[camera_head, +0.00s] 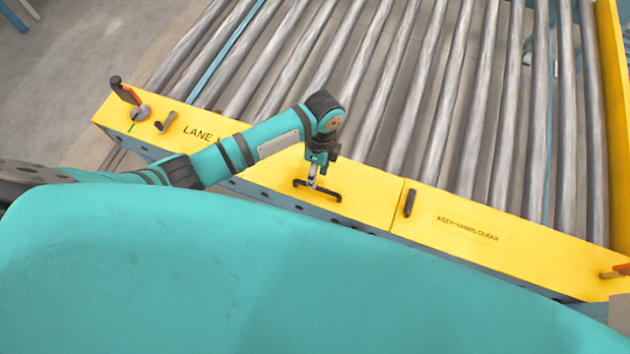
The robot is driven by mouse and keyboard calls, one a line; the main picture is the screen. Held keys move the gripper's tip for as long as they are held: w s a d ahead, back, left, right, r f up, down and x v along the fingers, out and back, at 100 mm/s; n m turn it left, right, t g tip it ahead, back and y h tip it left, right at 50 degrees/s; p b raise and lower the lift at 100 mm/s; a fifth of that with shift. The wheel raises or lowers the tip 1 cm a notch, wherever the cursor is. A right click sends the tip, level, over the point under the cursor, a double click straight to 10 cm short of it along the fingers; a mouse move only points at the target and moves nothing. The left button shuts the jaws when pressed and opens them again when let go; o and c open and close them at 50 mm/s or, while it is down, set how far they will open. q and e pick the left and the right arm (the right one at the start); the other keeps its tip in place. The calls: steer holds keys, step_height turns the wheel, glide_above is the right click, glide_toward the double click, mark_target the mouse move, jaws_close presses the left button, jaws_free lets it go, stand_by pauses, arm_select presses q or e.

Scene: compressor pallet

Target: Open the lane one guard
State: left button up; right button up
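The lane one guard (365,190) is a long yellow cover along the front of the roller conveyor, lettered "LANE" with the rest hidden by my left arm. It lies flat and looks closed. A dark bar handle (331,196) sits on its top, right of the lettering. My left gripper (313,182) points down at this handle, its tips at or just above the bar. I cannot tell whether the fingers have closed on it. My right gripper is not in view.
A second yellow panel (470,228) reading "KEEP HANDS CLEAR" adjoins on the right, with a dark latch (409,203) near the seam. An upright orange-and-black lever (125,92) and a small dark peg (165,122) stand at the left end. Metal rollers (400,80) lie behind.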

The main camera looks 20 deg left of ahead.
arm_select(q)
steer(key=shift+s+f, duration=0.2)
steer(key=shift+f, duration=0.85)
steer(key=shift+s+f, duration=0.15)
steer(key=shift+f, duration=0.85)
steer(key=shift+c, duration=0.4)
jaws_close()
